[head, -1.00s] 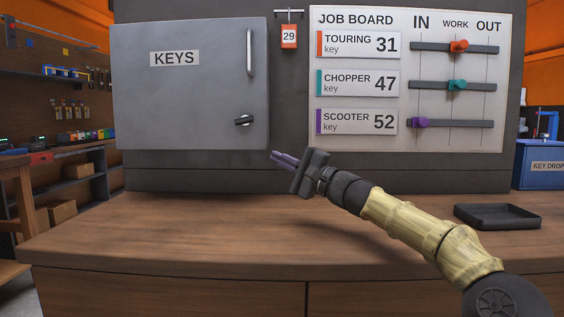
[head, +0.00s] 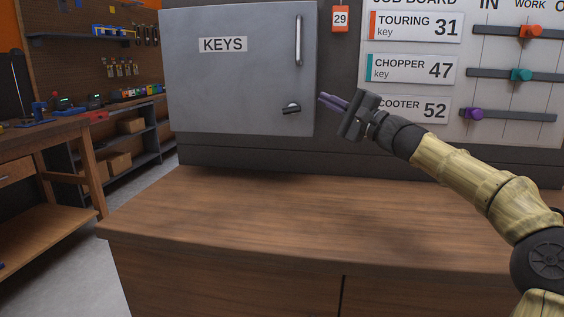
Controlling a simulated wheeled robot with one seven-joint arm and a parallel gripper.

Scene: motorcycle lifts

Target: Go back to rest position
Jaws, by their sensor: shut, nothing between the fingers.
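My gripper (head: 325,99) is in the head view, above the wooden counter and in front of the wall panel. Its purple fingers are shut with nothing between them and point left, toward the key cabinet. The grey key cabinet (head: 230,85), marked KEYS, has its door closed. Its black latch knob (head: 291,109) is just left of my fingertips in the picture; they look apart. My arm comes in from the lower right and hides part of the SCOOTER label (head: 425,110).
The wooden counter (head: 270,205) is bare where it shows. The job board (head: 500,60) has orange, teal and purple sliders. A red tag (head: 340,18) numbered 29 hangs beside the cabinet. A workbench (head: 45,140) stands at left, with open floor (head: 140,200) before the shelves.

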